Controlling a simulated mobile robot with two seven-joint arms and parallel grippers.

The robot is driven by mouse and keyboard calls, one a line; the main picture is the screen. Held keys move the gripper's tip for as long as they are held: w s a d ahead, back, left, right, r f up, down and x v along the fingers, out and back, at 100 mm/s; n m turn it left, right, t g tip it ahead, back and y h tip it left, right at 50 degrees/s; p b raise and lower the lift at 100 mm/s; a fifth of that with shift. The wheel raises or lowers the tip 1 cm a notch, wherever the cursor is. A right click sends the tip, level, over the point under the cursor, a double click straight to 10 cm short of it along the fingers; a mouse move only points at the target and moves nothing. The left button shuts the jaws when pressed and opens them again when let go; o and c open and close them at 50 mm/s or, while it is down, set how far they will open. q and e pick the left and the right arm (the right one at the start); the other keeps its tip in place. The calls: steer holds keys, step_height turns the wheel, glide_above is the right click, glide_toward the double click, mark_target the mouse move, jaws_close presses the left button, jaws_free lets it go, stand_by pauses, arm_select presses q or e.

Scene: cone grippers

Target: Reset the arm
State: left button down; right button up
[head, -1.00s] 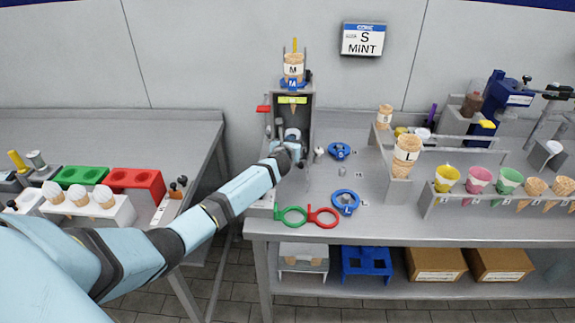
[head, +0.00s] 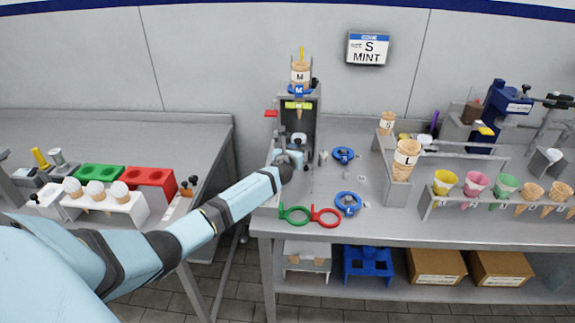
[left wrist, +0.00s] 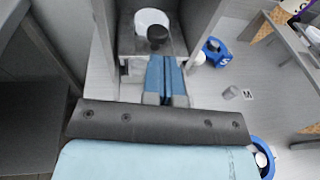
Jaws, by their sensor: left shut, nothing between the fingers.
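My left arm reaches in from the left in the head view, and its gripper (head: 298,152) is in front of the grey cone dispenser (head: 312,110). In the left wrist view the blue fingers of this gripper (left wrist: 166,75) are shut together with nothing between them. They point toward the dispenser's lower opening, where a white round cup-like part with a dark knob (left wrist: 152,28) shows. A waffle cone marked M (head: 300,73) stands in a blue M ring (head: 299,91) on top of the dispenser. My right gripper is not in view.
Blue rings (head: 344,155) lie right of the dispenser. A cone marked L (head: 405,158) stands on a rack at right. Cones with white tops (head: 96,190) stand on the left table.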

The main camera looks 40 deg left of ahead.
arm_select(q)
steer(key=f+v, duration=0.1)
steer(key=v, duration=0.7)
steer(key=shift+s+r, duration=0.25)
steer(key=shift+s, duration=0.2)
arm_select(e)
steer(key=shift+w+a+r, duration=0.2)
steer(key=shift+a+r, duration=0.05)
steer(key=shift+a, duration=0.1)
